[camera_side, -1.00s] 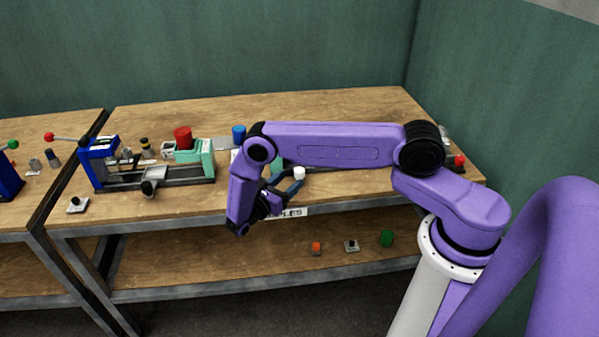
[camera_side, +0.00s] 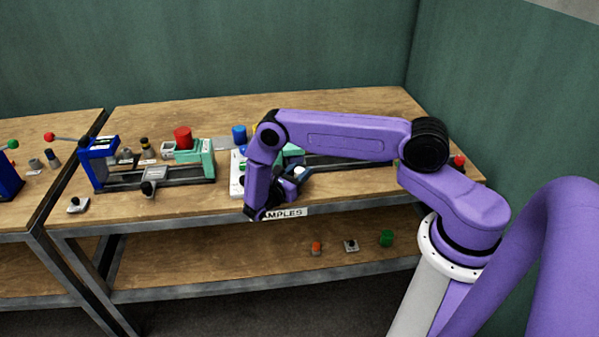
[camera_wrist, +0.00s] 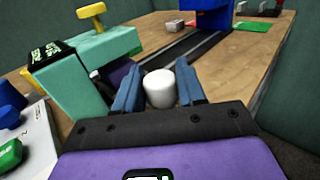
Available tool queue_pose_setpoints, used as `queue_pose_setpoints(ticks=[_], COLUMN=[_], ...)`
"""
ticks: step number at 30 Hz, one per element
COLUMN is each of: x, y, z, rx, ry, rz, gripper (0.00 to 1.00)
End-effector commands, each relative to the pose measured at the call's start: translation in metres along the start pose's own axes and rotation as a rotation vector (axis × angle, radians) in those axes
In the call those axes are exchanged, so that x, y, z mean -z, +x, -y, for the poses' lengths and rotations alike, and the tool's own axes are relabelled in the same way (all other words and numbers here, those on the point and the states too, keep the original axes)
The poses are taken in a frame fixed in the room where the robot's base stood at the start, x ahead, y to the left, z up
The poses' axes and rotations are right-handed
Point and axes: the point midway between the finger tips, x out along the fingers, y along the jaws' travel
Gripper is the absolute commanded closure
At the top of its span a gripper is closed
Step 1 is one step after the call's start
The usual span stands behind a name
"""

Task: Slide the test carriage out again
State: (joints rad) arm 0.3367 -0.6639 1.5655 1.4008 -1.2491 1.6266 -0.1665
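A white cylindrical knob (camera_wrist: 159,89) stands at the near end of a dark rail track (camera_wrist: 187,50), beside a mint-green press (camera_wrist: 95,48). It shows in the side view (camera_side: 299,172) at the front of the right-hand press. My gripper (camera_wrist: 158,82) has its blue-grey fingers apart, one on each side of the knob. Contact cannot be made out. In the side view, my gripper (camera_side: 292,179) is low at the table's front edge. The carriage body is mostly hidden by my gripper and the press.
A blue upright (camera_wrist: 213,14) stands at the track's far end. A white panel with coloured buttons (camera_wrist: 25,140) is left of my gripper. Another press with a blue frame (camera_side: 98,160) stands at the left. Bare wood lies right of the track.

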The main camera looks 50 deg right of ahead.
Motion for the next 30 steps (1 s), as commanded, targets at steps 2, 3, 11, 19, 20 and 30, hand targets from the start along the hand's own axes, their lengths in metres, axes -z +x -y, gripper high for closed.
queue_pose_setpoints(ticks=[2,3,11,19,20,30], x=[0.0,0.0,0.0,0.0,0.0,0.0], y=[0.0,0.001,0.026,0.067,0.071,0.086], z=[0.0,0.001,0.025,0.066,0.07,0.085], rx=[0.0,0.001,0.005,0.005,0.006,0.001], ry=[0.0,0.0,-0.004,-0.005,-0.005,0.001], rz=[0.0,0.0,0.003,0.003,0.003,-0.001], gripper=[1.0,1.0,1.0,1.0,1.0,1.0])
